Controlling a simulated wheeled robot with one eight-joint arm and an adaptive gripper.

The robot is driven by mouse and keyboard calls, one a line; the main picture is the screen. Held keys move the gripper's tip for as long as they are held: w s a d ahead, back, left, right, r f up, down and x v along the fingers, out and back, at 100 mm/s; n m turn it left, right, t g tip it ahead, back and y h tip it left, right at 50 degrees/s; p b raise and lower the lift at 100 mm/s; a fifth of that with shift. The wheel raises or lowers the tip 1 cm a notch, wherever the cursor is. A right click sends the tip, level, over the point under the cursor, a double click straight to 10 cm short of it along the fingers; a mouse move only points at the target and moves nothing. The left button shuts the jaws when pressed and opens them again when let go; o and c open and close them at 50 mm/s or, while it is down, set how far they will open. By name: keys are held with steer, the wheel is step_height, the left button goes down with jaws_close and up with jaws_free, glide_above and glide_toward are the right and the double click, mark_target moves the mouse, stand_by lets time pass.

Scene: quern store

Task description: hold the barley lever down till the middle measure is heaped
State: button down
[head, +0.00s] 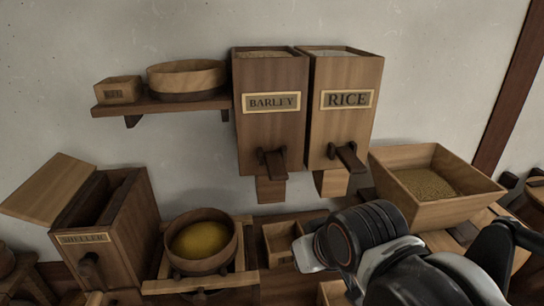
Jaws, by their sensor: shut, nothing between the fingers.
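The barley bin (270,128) hangs on the wall, its name on a plate. Its dark lever (272,164) sticks out at the front above a wooden spout (270,189), and nothing touches it. No grain shows falling from the spout. A small square wooden measure (282,243) stands below the spout; I see no heap above its rim. Part of another wooden box (330,292) shows at the bottom edge, mostly hidden by my arm. I cannot tell which one is the middle measure. My arm covers the lower right, and my gripper's fingers do not show.
The rice bin (342,115) with its own lever (350,158) adjoins on the right. A wide grain tray (437,190) stands right of it. A bowl of yellow grain (202,242) and a sheller box (107,225) are at left. A shelf (160,106) is above them.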

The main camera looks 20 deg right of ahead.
step_height(320, 180, up, 28)
steer(key=n+g+p, duration=0.7)
steer(key=n+p, duration=0.9)
steer(key=p, duration=1.5)
glide_above(272, 172)
steer(key=shift+f, duration=0.15)
step_height(272, 172, down, 14)
steer(key=shift+r+b, duration=0.1)
steer(key=shift+b, duration=0.2)
